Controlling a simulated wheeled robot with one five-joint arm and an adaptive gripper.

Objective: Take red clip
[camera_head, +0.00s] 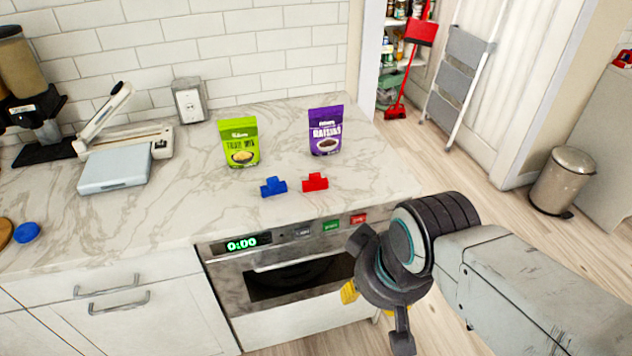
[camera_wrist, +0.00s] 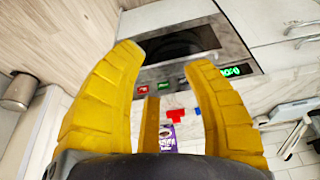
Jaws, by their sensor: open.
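The red clip (camera_head: 315,182) lies on the marble counter near its front edge, just right of a blue clip (camera_head: 273,186). In the wrist view the red clip (camera_wrist: 177,115) shows between my yellow fingers, small and at a distance, with the blue clip (camera_wrist: 197,111) beside it. My gripper (camera_head: 372,298) is in front of the oven, lower than the counter top and to the right of the clips. The wrist view shows my gripper (camera_wrist: 165,85) open and empty. In the head view its fingers are mostly hidden behind the wrist.
A green trail mix bag (camera_head: 239,143) and a purple raisins bag (camera_head: 326,131) stand behind the clips. The oven (camera_head: 290,275) and counter edge lie between my gripper and the clips. A scale-like grey device (camera_head: 115,168) sits left. The counter around the clips is clear.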

